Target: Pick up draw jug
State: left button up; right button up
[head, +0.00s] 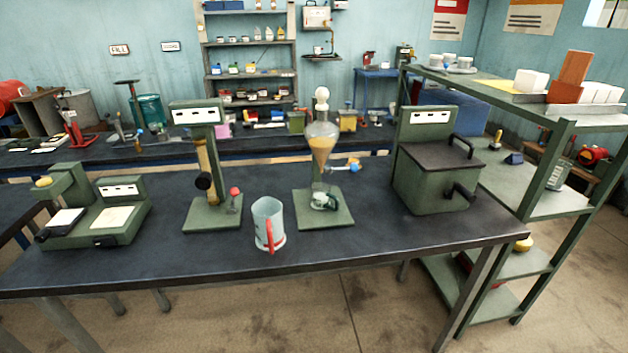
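The draw jug (266,224) is a pale grey-blue cup with a red handle on its near side. It stands upright on the dark table (380,254), near the middle of the front part. The jug's top opening faces up, and its contents cannot be made out. Neither of my grippers shows in the head view, and nothing is touching the jug.
Behind the jug stand a green post device (199,150) and a separating funnel (321,142) on a green base. A green box with a lid (436,180) is at the right, a green two-pad device (103,219) at the left. The front table edge is clear.

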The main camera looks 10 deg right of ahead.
aim_at(321, 194)
jog(key=i+z, duration=0.25)
jog(key=i, duration=0.15)
jog(key=i+j+z, duration=0.3)
jog(key=i+l, duration=0.1)
jog(key=i, duration=0.05)
